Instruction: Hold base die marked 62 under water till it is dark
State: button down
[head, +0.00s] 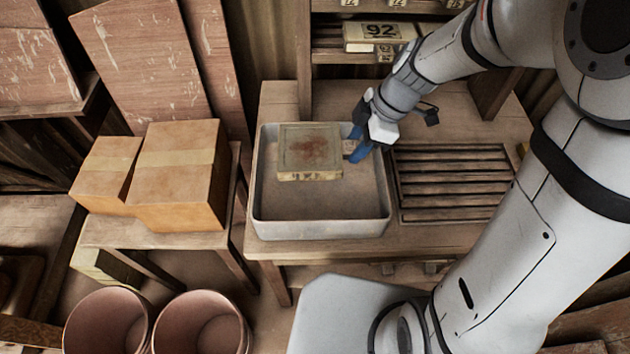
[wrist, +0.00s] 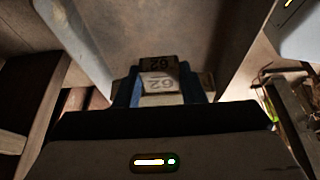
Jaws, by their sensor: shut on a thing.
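The base die (head: 310,151) is a square, pale tan block with a brown stained patch on its top face. It is held level over the back part of a grey rectangular tub (head: 322,231). My gripper (head: 356,145) has blue fingers and is shut on the die's right side. In the wrist view the fingers are closed on a small tab of the die marked 62 (wrist: 158,84). The tub's bottom shows below the die. I cannot tell whether the die touches water. The die's top looks light, not dark, apart from the stain.
A slatted rack (head: 452,183) lies right of the tub on the wooden table. A block marked 92 (head: 380,33) sits on the shelf behind. Cardboard boxes (head: 180,175) stand on a stand to the left. Two reddish buckets (head: 203,325) stand at the front left.

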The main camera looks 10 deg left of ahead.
jog(key=shift+r, duration=0.15)
jog(key=shift+r+p, duration=0.75)
jog(key=shift+r, duration=1.15)
